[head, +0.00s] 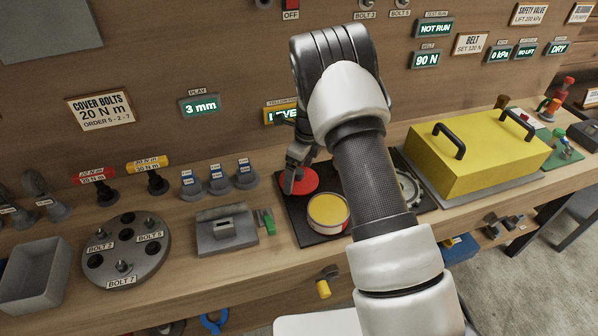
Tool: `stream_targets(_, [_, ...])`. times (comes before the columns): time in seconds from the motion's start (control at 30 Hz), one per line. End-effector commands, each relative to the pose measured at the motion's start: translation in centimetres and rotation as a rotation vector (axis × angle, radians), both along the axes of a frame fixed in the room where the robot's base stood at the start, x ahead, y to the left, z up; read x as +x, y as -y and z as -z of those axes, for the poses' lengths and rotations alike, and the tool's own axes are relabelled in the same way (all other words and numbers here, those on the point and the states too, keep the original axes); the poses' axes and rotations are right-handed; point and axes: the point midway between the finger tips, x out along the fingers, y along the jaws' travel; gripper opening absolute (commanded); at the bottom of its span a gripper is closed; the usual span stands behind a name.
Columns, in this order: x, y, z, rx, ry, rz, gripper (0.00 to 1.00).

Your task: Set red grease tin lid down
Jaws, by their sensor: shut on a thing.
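The red grease tin lid (304,184) is at the left side of the black mat (302,228). My gripper (294,184) is at the lid's left side, shut on it. I cannot tell whether the lid touches the mat or is held just above it. An open tin (328,213) with yellow contents and a red and white side stands on the mat, to the lower right of the lid. My arm hides part of the mat and whatever lies behind it.
A yellow cover (475,155) with black handles stands to the right. A grey block (226,230) and a green piece (265,221) lie left of the mat. A round bolt plate (127,250) and a grey bin (38,275) stand farther left. The bench's front edge is close.

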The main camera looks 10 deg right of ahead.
Motion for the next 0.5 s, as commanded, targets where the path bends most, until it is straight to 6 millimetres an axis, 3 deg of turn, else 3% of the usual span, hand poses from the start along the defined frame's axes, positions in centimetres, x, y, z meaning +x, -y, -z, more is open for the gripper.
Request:
stream_targets(0.33, [0.07, 0.01, 0.42, 0.000, 0.002, 0.000, 0.73])
stream_targets(0.37, [0.07, 0.01, 0.41, 0.000, 0.002, 0.000, 0.98])
stream_targets(0.5, [0.07, 0.00, 0.31, 0.000, 0.002, 0.000, 1.00])
